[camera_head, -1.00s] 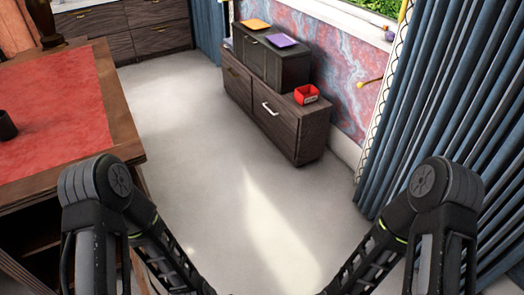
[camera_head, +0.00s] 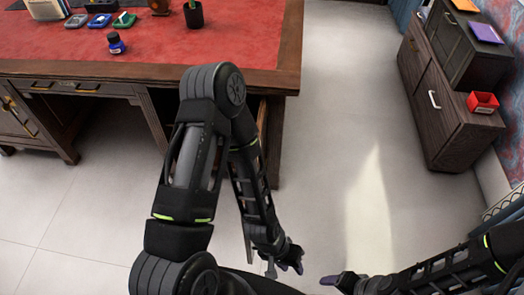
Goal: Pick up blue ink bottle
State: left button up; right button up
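A small blue ink bottle (camera_head: 116,46) with a dark body stands upright on the red leather top of the desk (camera_head: 190,45), near its front edge at the upper left. My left gripper (camera_head: 284,264) hangs low over the floor, right of the desk and far from the bottle. Its fingers are small and dark, and I cannot tell how far apart they are. My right gripper (camera_head: 332,281) is at the bottom, farther right, also away from the desk. Its fingers are seen edge-on. Nothing is visibly held by either one.
A dark cabinet (camera_head: 445,110) with a red box (camera_head: 482,102) is at the right. The floor between desk and cabinet is clear.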

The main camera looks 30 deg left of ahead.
aim_at(119, 47)
jog(key=u, duration=0.4)
jog(key=i+l+u, duration=0.1)
jog(key=u, duration=0.3)
jog(key=l+u, duration=0.2)
jog(key=u, duration=0.2)
